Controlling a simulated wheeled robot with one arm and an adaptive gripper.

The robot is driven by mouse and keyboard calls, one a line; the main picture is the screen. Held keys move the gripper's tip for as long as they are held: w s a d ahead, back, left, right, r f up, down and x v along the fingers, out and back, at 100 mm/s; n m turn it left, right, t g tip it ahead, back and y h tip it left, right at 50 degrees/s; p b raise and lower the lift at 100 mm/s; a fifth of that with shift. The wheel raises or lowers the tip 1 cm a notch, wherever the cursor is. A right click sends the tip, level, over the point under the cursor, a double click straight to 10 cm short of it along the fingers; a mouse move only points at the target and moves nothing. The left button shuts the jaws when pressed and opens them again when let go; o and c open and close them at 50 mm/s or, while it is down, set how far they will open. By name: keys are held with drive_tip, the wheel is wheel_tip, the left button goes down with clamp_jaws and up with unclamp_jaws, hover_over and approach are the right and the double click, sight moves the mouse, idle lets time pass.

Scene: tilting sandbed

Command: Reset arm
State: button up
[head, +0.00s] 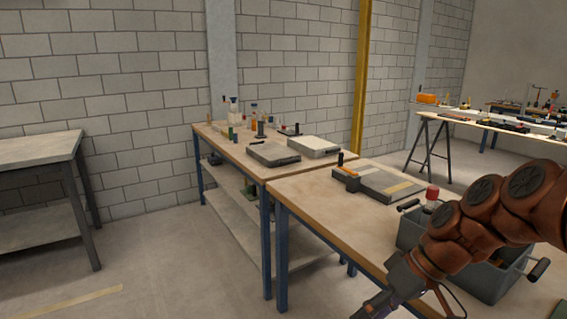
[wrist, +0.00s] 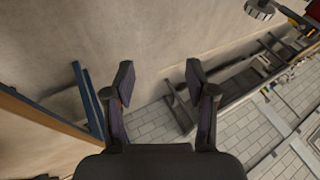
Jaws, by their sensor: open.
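My arm enters the head view from the right and reaches down to the lower middle, in front of a grey bin. The end of my gripper is cut off by the bottom edge there. In the wrist view my gripper (wrist: 160,85) is open, its two dark fingers apart with nothing between them. Beyond the fingers the wrist view shows floor and a block wall. My gripper appears to be in free space beside the near workbench (head: 310,195).
The grey bin (head: 490,280) stands on the near workbench, partly hidden by my arm. A flat grey tray (head: 385,184) lies farther back. A second workbench (head: 228,148) holds bottles and two flat boxes. A grey table (head: 40,150) stands at left. The floor (head: 170,255) between is clear.

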drive_tip(key=s+d+f+m+g+h+b, duration=0.1)
drive_tip(key=s+f+m+g+h+b, duration=0.15)
drive_tip(key=s+f, duration=0.6)
drive_tip(key=s+d+f+m+g+h+b, duration=0.15)
drive_tip(key=s+f+m+h, duration=0.3)
drive_tip(key=s, duration=0.75)
wheel_tip(320, 180, up, 21)
drive_tip(key=t+p, duration=0.2)
drive_tip(key=p, duration=1.8)
drive_tip(key=shift+f+n, duration=0.2)
drive_tip(key=shift+n, duration=0.2)
drive_tip(key=shift+a, duration=0.1)
